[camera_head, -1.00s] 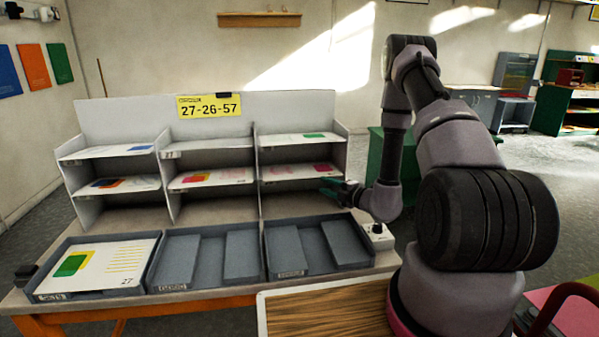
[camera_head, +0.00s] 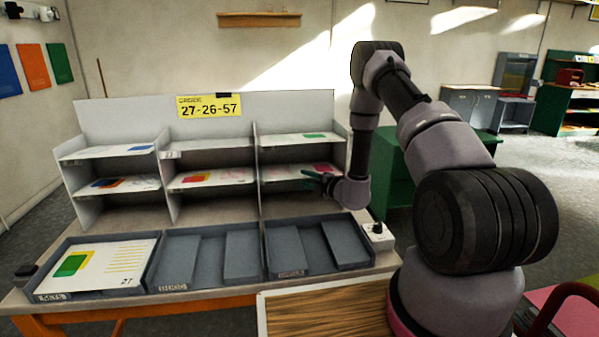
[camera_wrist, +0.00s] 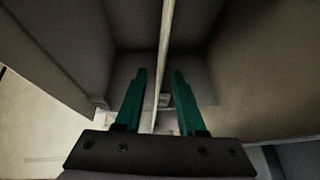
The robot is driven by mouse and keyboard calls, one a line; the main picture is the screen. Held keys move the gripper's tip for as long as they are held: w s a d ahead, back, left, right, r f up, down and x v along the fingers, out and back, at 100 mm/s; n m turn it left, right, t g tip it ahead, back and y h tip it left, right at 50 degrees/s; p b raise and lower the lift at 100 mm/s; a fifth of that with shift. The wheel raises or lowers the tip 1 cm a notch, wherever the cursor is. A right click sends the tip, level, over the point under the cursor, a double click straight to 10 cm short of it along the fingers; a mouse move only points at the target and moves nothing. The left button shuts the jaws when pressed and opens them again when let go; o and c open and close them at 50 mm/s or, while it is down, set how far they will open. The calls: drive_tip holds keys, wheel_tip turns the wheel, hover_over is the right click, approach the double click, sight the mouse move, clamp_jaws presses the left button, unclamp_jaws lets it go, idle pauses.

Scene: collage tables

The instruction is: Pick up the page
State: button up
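My gripper (camera_head: 310,178) is at the front of the right column of the grey shelf unit (camera_head: 100,115), by its middle shelf. On that shelf lies a white page with a pink-red shape (camera_head: 280,171); my gripper and forearm hide part of its right side. In the wrist view my two green fingers (camera_wrist: 160,74) are apart. A thin pale edge (camera_wrist: 166,40) runs between them, touching neither as far as I can see. I cannot tell whether it is the page, the shelf board or both.
Other pages lie on the shelves, including one with a green shape (camera_head: 310,136). Below are three grey trays; the left tray (camera_head: 50,284) holds a page marked 27, the middle tray (camera_head: 180,288) and right tray (camera_head: 292,270) hold no page. A yellow sign (camera_head: 209,106) reads 27-26-57.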

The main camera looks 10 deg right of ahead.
clamp_jaws()
idle(1.4)
